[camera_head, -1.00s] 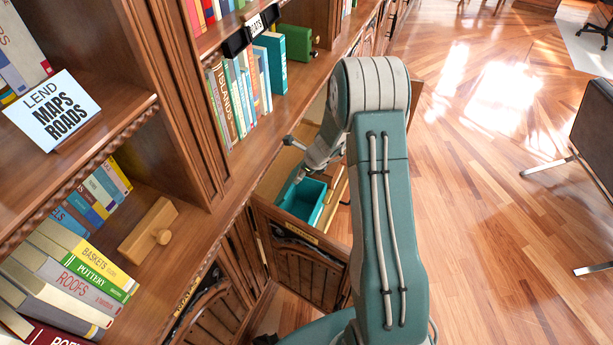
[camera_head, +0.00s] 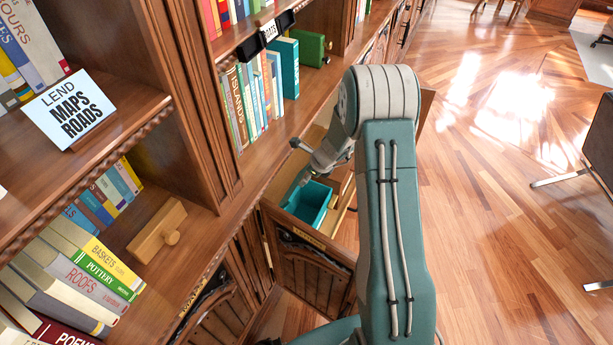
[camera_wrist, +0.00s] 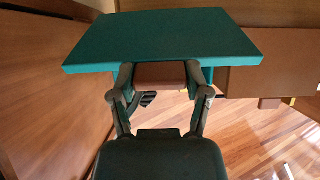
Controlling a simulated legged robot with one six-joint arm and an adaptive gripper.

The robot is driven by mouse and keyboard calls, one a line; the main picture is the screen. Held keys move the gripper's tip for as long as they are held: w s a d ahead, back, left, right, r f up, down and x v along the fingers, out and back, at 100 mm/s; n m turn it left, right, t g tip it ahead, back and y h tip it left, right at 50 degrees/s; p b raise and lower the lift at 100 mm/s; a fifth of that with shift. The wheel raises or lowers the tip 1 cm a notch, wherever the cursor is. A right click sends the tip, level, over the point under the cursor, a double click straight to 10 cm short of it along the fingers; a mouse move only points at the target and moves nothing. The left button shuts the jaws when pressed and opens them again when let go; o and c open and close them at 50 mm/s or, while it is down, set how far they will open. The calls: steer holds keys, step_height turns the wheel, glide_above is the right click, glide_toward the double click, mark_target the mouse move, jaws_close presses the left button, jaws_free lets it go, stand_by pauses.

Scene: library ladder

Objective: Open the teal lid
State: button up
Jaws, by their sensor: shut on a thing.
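The teal lid (camera_wrist: 165,38) is a flat, wide panel across the top of the wrist view. A brown block (camera_wrist: 160,74) like a handle lies at its near edge, between the two fingers of my gripper (camera_wrist: 161,80). My gripper is shut on this block. In the head view a teal box (camera_head: 314,204) sits in a pulled-out drawer in the low cabinet, with my wrist just left of and above it. My arm hides part of the box and my fingertips, so I cannot tell the lid's angle there.
The open drawer front (camera_head: 307,265) stands out from the bookcase. Shelves hold books and a wooden block with a knob (camera_head: 157,229); a green box (camera_head: 311,48) stands farther back. A dark chair (camera_head: 600,135) is at the right. Wooden floor (camera_head: 490,200) lies clear between.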

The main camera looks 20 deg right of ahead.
steer(key=shift+r, duration=0.1)
steer(key=o, duration=1.3)
steer(key=shift+o, duration=0.2)
